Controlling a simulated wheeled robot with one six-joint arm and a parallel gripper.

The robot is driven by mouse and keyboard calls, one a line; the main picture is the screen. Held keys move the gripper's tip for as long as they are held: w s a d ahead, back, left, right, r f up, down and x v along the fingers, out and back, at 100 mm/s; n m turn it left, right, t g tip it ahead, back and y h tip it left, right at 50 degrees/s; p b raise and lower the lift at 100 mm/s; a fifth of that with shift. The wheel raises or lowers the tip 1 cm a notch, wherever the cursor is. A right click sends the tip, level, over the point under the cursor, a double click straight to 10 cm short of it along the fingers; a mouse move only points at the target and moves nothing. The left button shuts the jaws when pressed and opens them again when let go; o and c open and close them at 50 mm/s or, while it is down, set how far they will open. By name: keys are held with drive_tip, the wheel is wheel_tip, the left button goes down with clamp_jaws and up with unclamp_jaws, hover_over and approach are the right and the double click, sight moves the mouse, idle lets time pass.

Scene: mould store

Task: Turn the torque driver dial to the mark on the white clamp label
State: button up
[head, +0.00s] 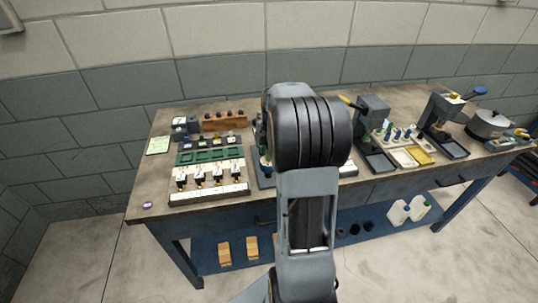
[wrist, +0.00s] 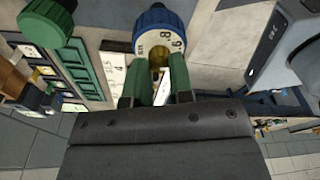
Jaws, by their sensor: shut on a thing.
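In the wrist view, the torque driver dial (wrist: 160,42) is a pale ring with dark numbers, an 8 and a 6 among them, and a blue ribbed cap (wrist: 158,17) on its far side. My gripper (wrist: 160,78) has its two green fingers on either side of the driver, just below the ring, shut on it. A brownish-yellow part shows between the fingers. In the head view my arm hides the gripper and the driver. Several white pieces with black and orange clamps (head: 216,176) stand at the left front of the bench; I cannot read any label mark.
In the head view a green tray (head: 203,156) and bench presses (head: 372,118) flank my arm. The bench's front left corner is mostly clear.

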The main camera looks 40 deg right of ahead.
drive_tip(key=n, duration=0.3)
drive_tip(key=shift+n+g, duration=0.3)
drive_tip(key=shift+n, duration=0.1)
drive_tip(key=n, duration=0.4)
drive_tip(key=shift+w+p, duration=0.1)
drive_tip(key=shift+p, duration=0.2)
drive_tip(key=o, duration=1.3)
